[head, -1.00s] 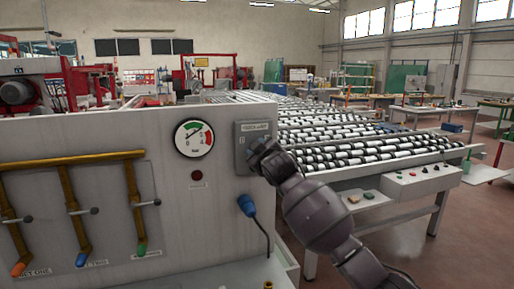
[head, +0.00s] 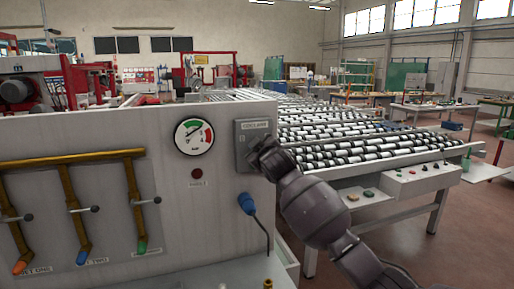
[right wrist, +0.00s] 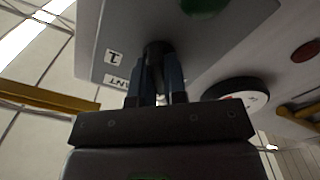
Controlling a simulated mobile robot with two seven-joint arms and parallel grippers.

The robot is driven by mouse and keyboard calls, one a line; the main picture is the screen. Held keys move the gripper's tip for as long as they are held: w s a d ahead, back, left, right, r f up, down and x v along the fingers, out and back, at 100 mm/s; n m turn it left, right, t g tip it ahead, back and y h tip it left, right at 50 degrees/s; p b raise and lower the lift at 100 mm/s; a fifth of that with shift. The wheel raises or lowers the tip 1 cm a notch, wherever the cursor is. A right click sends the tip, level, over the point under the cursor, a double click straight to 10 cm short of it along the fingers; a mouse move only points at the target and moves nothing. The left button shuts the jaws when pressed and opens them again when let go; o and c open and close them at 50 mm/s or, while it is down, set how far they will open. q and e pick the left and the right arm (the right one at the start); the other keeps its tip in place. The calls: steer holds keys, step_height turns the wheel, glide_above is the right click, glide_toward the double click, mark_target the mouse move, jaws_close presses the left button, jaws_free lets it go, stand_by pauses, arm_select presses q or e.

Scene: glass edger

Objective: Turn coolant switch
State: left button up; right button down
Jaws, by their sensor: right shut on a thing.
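The coolant switch box (head: 243,130) is a grey box with a label along its top, fixed near the right edge of the machine's panel. In the head view my right gripper (head: 256,150) is at the box and hides its middle and lower right. In the right wrist view the grey box face (right wrist: 104,35) carries a green button (right wrist: 205,5) and a small label with a 1. A dark switch knob (right wrist: 156,50) sits between my right fingers (right wrist: 158,82), which are shut on it. My left gripper is in neither view.
A round pressure gauge (head: 194,136) and a red lamp (head: 197,173) are left of the box. A blue plug (head: 246,203) with a cable hangs below. Brass pipes (head: 70,190) with valves are at left. A roller conveyor (head: 360,150) stands behind my right arm.

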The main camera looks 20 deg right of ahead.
steer(key=shift+m, duration=0.3)
steer(key=m, duration=0.2)
steer(key=shift+m, duration=0.4)
steer(key=m, duration=0.4)
steer(key=shift+d, duration=0.1)
steer(key=m, duration=0.4)
steer(key=shift+d+m, duration=0.1)
steer(key=shift+m, duration=0.3)
steer(key=shift+d+m, duration=0.1)
steer(key=shift+m, duration=1.7)
steer(key=c, duration=1.2)
jaws_free()
steer(key=shift+o, duration=0.2)
steer(key=s+b, duration=0.2)
steer(key=s, duration=0.8)
steer(key=shift+s+d, duration=0.2)
steer(key=shift+s, duration=0.2)
